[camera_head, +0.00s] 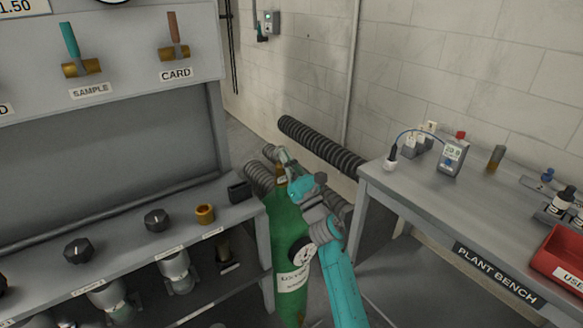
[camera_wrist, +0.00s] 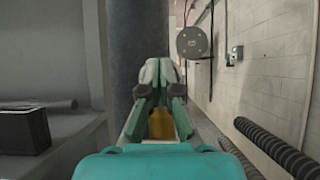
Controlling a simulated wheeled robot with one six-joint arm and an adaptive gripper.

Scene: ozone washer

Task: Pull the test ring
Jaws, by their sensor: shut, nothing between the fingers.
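I cannot make out a test ring for certain in either view. A brass ring-like knob (camera_head: 205,214) sits on the front ledge of the grey panel in the head view. My gripper (camera_head: 277,154) is over the green cylinder (camera_head: 290,245), between the panel and the bench. In the wrist view my gripper (camera_wrist: 157,70) is shut and holds nothing. A brass part (camera_wrist: 162,123) shows behind its fingers, probably the cylinder's valve top. A round dark grey disc (camera_wrist: 192,42) hangs beyond the gripper, to the right.
Black ribbed hoses (camera_head: 320,146) run behind the cylinder. The plant bench (camera_head: 430,205) stands right, with a meter (camera_head: 453,156) and red bin (camera_head: 560,262). A black box (camera_head: 239,190) sits on the ledge end. A small wall box (camera_head: 271,22) is at the back.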

